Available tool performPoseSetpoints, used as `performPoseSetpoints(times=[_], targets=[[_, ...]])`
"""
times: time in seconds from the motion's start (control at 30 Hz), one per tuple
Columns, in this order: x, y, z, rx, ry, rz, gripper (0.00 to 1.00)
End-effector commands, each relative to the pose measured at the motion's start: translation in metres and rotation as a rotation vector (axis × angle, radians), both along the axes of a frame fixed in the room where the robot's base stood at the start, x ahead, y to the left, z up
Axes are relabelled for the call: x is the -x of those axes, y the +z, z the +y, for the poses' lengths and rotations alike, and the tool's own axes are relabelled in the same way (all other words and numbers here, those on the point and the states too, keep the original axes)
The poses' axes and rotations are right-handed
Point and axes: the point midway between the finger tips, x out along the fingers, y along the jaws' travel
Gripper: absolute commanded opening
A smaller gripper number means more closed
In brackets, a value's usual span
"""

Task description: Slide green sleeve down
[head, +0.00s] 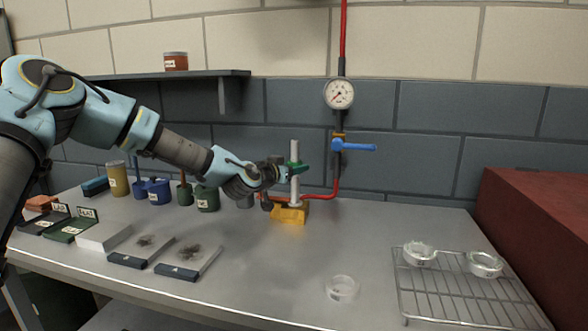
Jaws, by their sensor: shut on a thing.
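The green sleeve (302,168) is around the upright grey post (294,188), partway up it. The post stands on a yellow base (288,215) on the workbench. My gripper (288,171) reaches in from the left and is shut on the green sleeve. The post shows above and below the sleeve. The gripper's fingers are small here and partly hide the sleeve's left side.
A red pipe with a gauge (339,94) and a blue valve handle (354,146) runs behind the post. Pots, including a green one (207,198), stand to the left. A glass dish (342,288) and a wire rack (466,290) are in front at right.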

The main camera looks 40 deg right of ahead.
Motion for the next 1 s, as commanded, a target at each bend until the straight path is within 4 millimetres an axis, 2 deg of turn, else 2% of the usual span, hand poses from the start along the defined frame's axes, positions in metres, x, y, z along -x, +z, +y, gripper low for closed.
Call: performPoseSetpoints(times=[0.87, 0.9, 1.0], targets=[[0.0, -0.015, 0.0, 0.0, -0.001, 0.0, 0.11], [0.0, -0.014, 0.0, 0.0, -0.001, 0.0, 0.54], [0.0, -0.014, 0.0, 0.0, 0.0, 0.0, 0.66]])
